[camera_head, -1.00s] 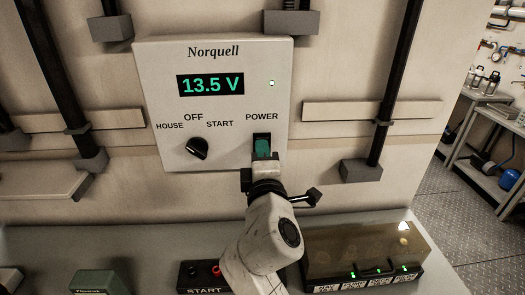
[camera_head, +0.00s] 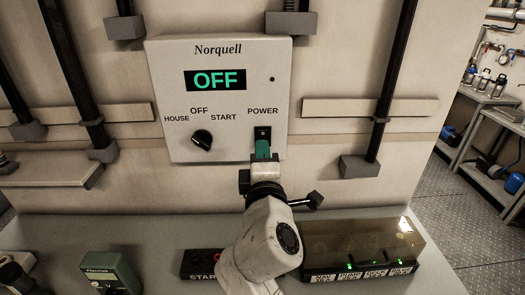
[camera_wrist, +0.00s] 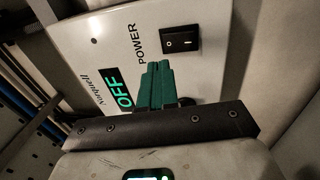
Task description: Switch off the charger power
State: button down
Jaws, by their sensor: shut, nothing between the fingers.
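The white Norquell charger panel (camera_head: 215,140) is on the wall, and its display (camera_head: 216,80) reads OFF in green. The small indicator lamp (camera_head: 272,79) at the display's right is dark. The black POWER rocker switch (camera_wrist: 181,43) shows clearly in the wrist view; in the head view its upper part (camera_head: 263,132) shows above my fingers. My gripper (camera_head: 263,148) has green fingers, shut and empty, just below the switch. In the wrist view the fingertips (camera_wrist: 160,66) are beside the switch with a small gap visible. The selector knob (camera_head: 202,140) points toward the upper left.
A box with a see-through cover and green lights (camera_head: 362,250) sits on the bench at right. A START box (camera_head: 203,264) and a green device (camera_head: 110,272) are on the bench at left. Black vertical conduits (camera_head: 393,80) flank the panel.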

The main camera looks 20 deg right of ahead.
jog(key=r+b+v, duration=0.1)
jog(key=v, duration=0.7)
jog(key=shift+s+r, duration=0.25)
jog(key=shift+r, duration=0.1)
